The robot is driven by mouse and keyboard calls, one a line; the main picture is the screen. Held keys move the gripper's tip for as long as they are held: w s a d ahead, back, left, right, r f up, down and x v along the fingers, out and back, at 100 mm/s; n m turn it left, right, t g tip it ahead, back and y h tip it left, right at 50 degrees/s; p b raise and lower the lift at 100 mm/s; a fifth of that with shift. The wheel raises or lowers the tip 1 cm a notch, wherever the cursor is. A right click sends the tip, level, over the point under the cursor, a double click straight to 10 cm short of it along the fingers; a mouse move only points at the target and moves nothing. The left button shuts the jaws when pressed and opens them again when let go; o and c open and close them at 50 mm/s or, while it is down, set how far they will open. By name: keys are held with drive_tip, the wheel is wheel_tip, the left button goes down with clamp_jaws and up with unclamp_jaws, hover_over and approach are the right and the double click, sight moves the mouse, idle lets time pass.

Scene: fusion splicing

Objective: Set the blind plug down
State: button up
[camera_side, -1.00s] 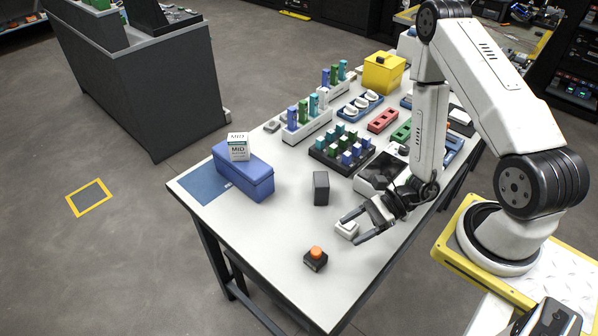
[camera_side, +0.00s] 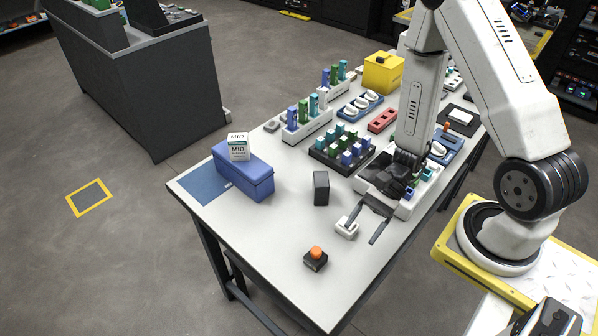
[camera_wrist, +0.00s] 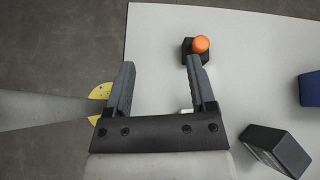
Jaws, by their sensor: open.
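My gripper (camera_side: 362,227) is open, its two dark fingers reaching out low over the front part of the white table. In the wrist view the fingers (camera_wrist: 161,66) are spread wide with bare table between them. A small white block (camera_side: 347,228) sits on the table at the left finger in the side view; I cannot tell whether they touch. In the wrist view only a sliver of it (camera_wrist: 186,111) shows by the right finger. No object is clearly held. I cannot tell which object is the blind plug.
An orange-topped black block (camera_side: 315,258) stands near the front; a dark grey block (camera_side: 321,188) stands behind the white one. A blue box (camera_side: 244,174) with a white carton (camera_side: 238,147) is at left. The front right table is clear.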

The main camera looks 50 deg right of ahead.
drive_tip(key=w+d+r+n+t+h, duration=0.1)
drive_tip(key=w+d+r+n+h, duration=0.1)
drive_tip(key=r+n+h, duration=0.4)
drive_tip(key=w+d+r+n+t+h, duration=0.1)
drive_tip(key=w+r+n+h, duration=0.3)
drive_tip(key=n, duration=0.6)
wheel_tip(320, 180, up, 3)
drive_tip(key=shift+w+d+f+t+h, duration=0.1)
drive_tip(key=shift+w+d+t+h, duration=0.2)
drive_tip(key=shift+d+h, duration=0.55)
